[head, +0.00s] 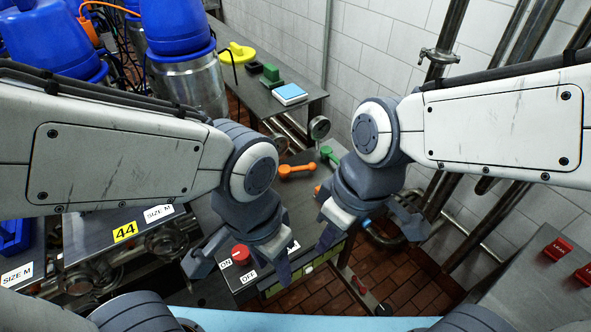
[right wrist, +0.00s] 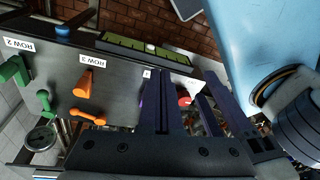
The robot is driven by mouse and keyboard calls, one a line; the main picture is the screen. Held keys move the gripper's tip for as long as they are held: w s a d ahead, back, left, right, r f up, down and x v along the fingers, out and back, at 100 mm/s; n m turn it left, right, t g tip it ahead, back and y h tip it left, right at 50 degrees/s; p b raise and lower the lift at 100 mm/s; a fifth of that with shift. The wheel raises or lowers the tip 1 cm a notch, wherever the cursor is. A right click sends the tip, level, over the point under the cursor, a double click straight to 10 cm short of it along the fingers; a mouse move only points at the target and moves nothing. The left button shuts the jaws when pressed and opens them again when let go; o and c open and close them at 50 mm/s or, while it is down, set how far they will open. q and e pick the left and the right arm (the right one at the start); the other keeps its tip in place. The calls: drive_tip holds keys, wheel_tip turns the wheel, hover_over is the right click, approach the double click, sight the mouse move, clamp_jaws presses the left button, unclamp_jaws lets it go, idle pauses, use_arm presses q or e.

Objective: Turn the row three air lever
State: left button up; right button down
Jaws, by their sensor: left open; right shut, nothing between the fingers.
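A row three label (right wrist: 93,60) shows upside down on the dark panel (right wrist: 118,92) in the right wrist view. An orange lever (right wrist: 84,84) stands near it, with a second orange lever (right wrist: 88,117) behind. In the head view one orange lever (head: 298,169) shows clearly. Which lever is for air I cannot tell. My right gripper (head: 327,238) is shut and empty over the panel. In the right wrist view its fingers (right wrist: 163,78) are apart from the orange levers, to their right. My left gripper (head: 282,264) is open beside the red knob (head: 240,253), holding nothing visible.
Green levers (right wrist: 14,70) are near the row two label (right wrist: 18,44). A blue knob (right wrist: 63,31) is at the panel edge. A bench (head: 300,92) with small items stands behind. Pipes run along the right wall.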

sight(298, 169)
drive_tip(key=w+d+n+t+y+b, duration=0.1)
drive_tip(key=w+n, duration=0.2)
drive_tip(key=w, duration=0.2)
drive_tip(key=w+d+r+n+t+y+b, duration=0.1)
drive_tip(key=w+n+b, duration=0.1)
drive_tip(key=w, duration=0.3)
drive_tip(key=w+d+n+t+y+b, duration=0.1)
drive_tip(key=w+n+b, duration=0.1)
drive_tip(key=w+n, duration=0.2)
drive_tip(key=shift+w+r+t, duration=0.25)
drive_tip(key=shift+w+t, duration=0.15)
drive_tip(key=shift+w, duration=0.5)
drive_tip(key=shift+w+a+f+n, duration=0.15)
drive_tip(key=shift+n, duration=0.15)
drive_tip(key=x, duration=0.9)
drive_tip(key=shift+a+f, duration=0.2)
drive_tip(key=shift+f, duration=0.1)
drive_tip(key=w+p, duration=0.2)
drive_tip(key=w, duration=0.1)
drive_tip(key=shift+a, duration=0.3)
drive_tip(key=shift+w+a+f+p, duration=0.1)
drive_tip(key=shift+w+f+p, duration=0.2)
drive_tip(key=shift+w, duration=0.15)
